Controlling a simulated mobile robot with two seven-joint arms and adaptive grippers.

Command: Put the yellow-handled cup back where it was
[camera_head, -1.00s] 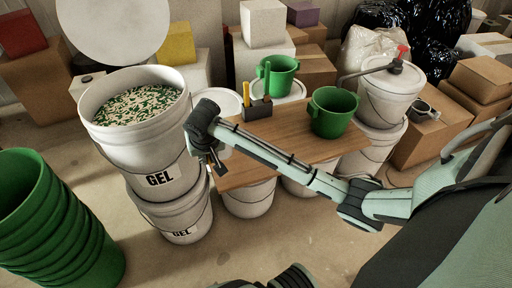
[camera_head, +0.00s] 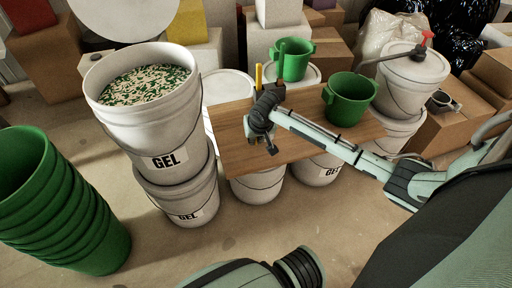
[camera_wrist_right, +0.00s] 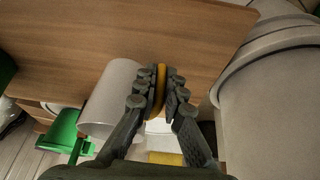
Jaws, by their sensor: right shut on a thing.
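My right gripper (camera_head: 262,138) is over the left part of the wooden board (camera_head: 228,152). In the right wrist view its fingers (camera_wrist_right: 160,88) are shut on the yellow handle (camera_wrist_right: 159,92) of a pale grey cup (camera_wrist_right: 112,92). The cup hangs to the left of the fingers, in front of the board's edge in that view. I cannot tell how far it is above the board. In the head view the cup is mostly hidden by the wrist and fingers. My left gripper is not in view.
Two green pots (camera_head: 349,98) and (camera_head: 293,60) stand at the board's right and back. White gel buckets (camera_head: 150,115) are stacked left of the board, the upper full of speckled bits. A lidded bucket with a red-tipped tool (camera_head: 405,75) stands right. Green nested buckets (camera_head: 50,205) fill the left.

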